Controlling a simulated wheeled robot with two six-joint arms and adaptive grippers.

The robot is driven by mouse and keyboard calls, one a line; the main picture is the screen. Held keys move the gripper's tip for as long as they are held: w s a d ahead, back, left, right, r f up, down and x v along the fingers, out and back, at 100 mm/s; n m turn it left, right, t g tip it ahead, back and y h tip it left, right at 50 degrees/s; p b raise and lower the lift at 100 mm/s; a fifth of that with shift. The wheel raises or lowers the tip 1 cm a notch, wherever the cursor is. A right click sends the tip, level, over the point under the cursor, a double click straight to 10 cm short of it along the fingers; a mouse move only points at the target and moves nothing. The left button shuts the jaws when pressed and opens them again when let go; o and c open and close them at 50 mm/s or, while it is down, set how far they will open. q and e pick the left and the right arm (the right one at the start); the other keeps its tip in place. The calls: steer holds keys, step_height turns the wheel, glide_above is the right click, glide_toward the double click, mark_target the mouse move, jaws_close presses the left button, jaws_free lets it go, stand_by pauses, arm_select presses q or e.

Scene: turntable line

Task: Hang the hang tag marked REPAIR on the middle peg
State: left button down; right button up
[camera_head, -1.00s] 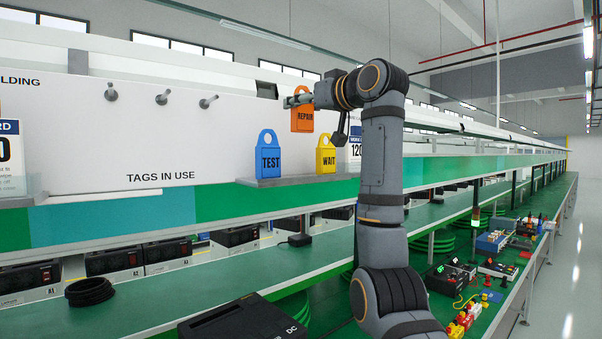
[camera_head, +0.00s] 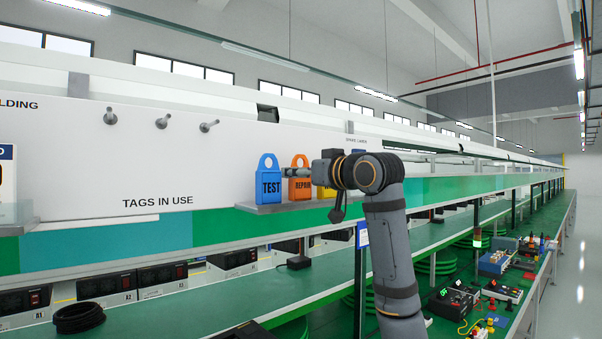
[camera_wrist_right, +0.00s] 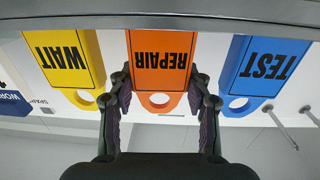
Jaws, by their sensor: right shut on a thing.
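The orange REPAIR tag (camera_head: 300,186) is upright at shelf height between the blue TEST tag (camera_head: 269,184) and the yellow WAIT tag (camera_head: 326,190). My right gripper (camera_head: 290,172) is shut on it near its holed top. In the right wrist view the fingers (camera_wrist_right: 161,80) flank the REPAIR tag (camera_wrist_right: 161,62), and its lower edge lines up with its neighbours'. I cannot tell whether it presses on the shelf. The middle peg (camera_head: 163,119) is bare, on the white panel to the left. My left gripper is out of view.
The tag shelf (camera_head: 285,207) is narrow. Bare left (camera_head: 110,116) and right (camera_head: 209,126) pegs flank the middle one. The panel (camera_head: 150,165) is clear between pegs and shelf. A green bench (camera_head: 235,288) with a black coil (camera_head: 78,317) lies below.

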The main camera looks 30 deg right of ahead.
steer(key=shift+a+f, duration=0.1)
steer(key=shift+f, duration=0.05)
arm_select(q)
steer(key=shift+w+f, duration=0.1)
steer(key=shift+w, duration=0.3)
arm_select(e)
steer(key=o, duration=1.1)
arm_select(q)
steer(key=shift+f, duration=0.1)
arm_select(e)
steer(key=shift+o, duration=0.2)
steer(key=shift+s+f+b, duration=0.1)
steer(key=shift+s+b, duration=0.15)
steer(key=shift+b, duration=0.2)
steer(key=s+b, duration=0.1)
steer(key=s+f+b, duration=0.1)
steer(key=s+b, duration=0.1)
steer(key=s+f+b, duration=0.1)
steer(key=s+b, duration=0.1)
arm_select(q)
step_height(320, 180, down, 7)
steer(key=b, duration=0.1)
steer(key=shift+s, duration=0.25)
arm_select(e)
glide_toward(302, 183)
steer(key=shift+w+r, duration=0.1)
steer(key=shift+r, duration=0.35)
steer(key=shift+w, duration=0.1)
